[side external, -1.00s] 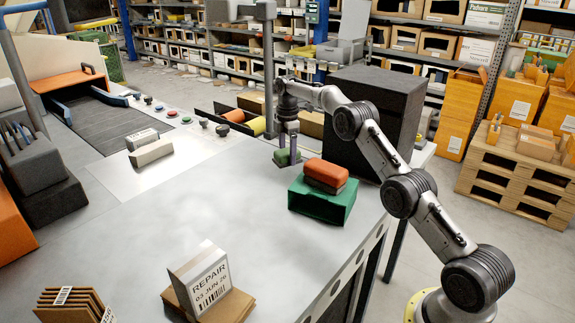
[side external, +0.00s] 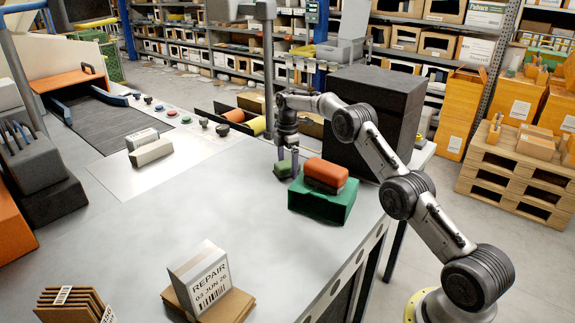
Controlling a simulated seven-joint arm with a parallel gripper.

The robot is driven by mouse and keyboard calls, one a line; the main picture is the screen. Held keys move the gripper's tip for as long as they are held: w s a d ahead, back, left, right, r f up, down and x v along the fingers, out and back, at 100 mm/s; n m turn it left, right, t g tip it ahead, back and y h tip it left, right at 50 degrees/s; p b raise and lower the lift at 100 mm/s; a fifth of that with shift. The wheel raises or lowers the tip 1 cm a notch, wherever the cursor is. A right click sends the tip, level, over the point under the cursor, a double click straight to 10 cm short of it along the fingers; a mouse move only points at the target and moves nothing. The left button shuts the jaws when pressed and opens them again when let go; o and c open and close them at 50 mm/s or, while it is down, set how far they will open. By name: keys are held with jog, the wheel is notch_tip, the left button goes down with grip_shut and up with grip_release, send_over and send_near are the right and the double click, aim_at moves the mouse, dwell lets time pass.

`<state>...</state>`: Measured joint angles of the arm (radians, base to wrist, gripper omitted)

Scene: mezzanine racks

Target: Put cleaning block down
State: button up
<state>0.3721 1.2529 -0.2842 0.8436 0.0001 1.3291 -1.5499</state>
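The cleaning block, a small green block with a dark lower part (side external: 283,170), rests on the grey table top in the side external view, just left of the green box. My gripper (side external: 287,158) is right above it, pointing down. Its two fingers stand apart, one at each side over the block, and look open. The fingertips partly hide the block, and any contact between them is too small to tell.
A green box (side external: 318,207) with a red-orange block (side external: 325,172) on top stands close right of my gripper. A large black box (side external: 375,115) is behind it. The table's middle (side external: 220,200) is clear. A REPAIR carton (side external: 205,280) stands in front.

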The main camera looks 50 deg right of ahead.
aim_at(287, 163)
jog(key=shift+r, duration=3.75)
jog(key=shift+a+r, duration=0.15)
jog(key=shift+r, duration=0.35)
jog(key=s+a+r+m+t, duration=0.1)
jog(key=s+a+r+m, duration=0.2)
jog(key=s+a+r, duration=0.6)
jog(key=s+a+r+m+t, duration=0.2)
jog(key=s+a+r+m, duration=0.2)
jog(key=s+a+r, duration=0.45)
jog(key=s+a+r+m+t, duration=0.1)
jog(key=s+a+r+m, duration=0.15)
jog(key=s, duration=0.85)
jog(key=s+a+f+m, duration=0.1)
jog(key=s+f+m, duration=0.1)
jog(key=s+f, duration=0.2)
jog(key=s+a+f+m+t, duration=0.1)
jog(key=s+f, duration=0.4)
jog(key=s, duration=0.5)
jog(key=shift+a+m+t, duration=0.3)
jog(key=shift+a+m, duration=0.05)
jog(key=shift+m, duration=0.2)
